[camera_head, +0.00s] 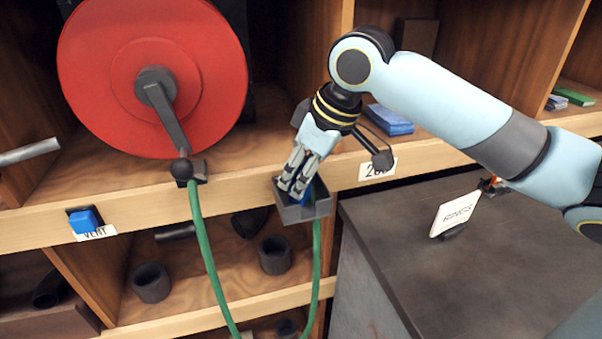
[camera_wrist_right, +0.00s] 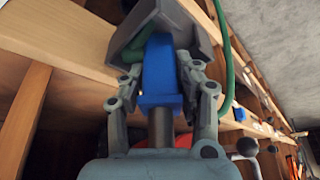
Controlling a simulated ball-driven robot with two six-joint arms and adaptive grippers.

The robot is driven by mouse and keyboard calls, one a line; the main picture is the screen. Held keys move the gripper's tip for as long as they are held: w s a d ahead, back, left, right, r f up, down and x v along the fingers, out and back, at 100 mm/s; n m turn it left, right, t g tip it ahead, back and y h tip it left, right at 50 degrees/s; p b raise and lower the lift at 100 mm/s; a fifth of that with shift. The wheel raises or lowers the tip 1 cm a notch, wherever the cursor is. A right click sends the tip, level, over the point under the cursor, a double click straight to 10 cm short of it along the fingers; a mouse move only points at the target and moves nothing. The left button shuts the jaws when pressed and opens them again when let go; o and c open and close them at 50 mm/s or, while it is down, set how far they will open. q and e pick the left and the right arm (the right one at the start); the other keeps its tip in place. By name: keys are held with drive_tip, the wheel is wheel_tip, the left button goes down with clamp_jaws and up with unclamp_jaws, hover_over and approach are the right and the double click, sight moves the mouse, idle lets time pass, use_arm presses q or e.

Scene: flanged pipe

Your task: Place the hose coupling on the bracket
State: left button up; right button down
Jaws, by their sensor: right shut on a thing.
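The hose coupling is a blue piece with a grey end, seen between the fingers in the right wrist view (camera_wrist_right: 158,70). Only a sliver of its blue shows in the head view (camera_head: 309,192). The grey bracket (camera_head: 305,211) is on the front edge of the shelf, and it also shows in the wrist view (camera_wrist_right: 200,25). My right gripper (camera_head: 296,190) points down and is shut on the coupling, with its fingertips at the bracket. The coupling is at the bracket; whether it is seated there is hidden by fingers. My left gripper is out of view.
A green hose (camera_head: 207,250) hangs from the red reel (camera_head: 100,60) and rises again below the bracket. A blue piece (camera_head: 85,221) sits on the shelf edge at the left. Dark cups (camera_head: 151,283) stand on the lower shelf. A grey cabinet (camera_head: 480,270) stands at right.

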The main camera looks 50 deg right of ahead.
drive_tip(key=shift+f, duration=0.1)
drive_tip(key=c, duration=1.2)
unclamp_jaws()
drive_tip(key=shift+s+d+r, duration=0.1)
drive_tip(key=shift+r, duration=0.35)
drive_tip(key=shift+p+v, duration=1.4)
drive_tip(key=shift+v, duration=4.3)
drive_tip(key=shift+s+f, duration=0.1)
drive_tip(key=shift+f, duration=0.05)
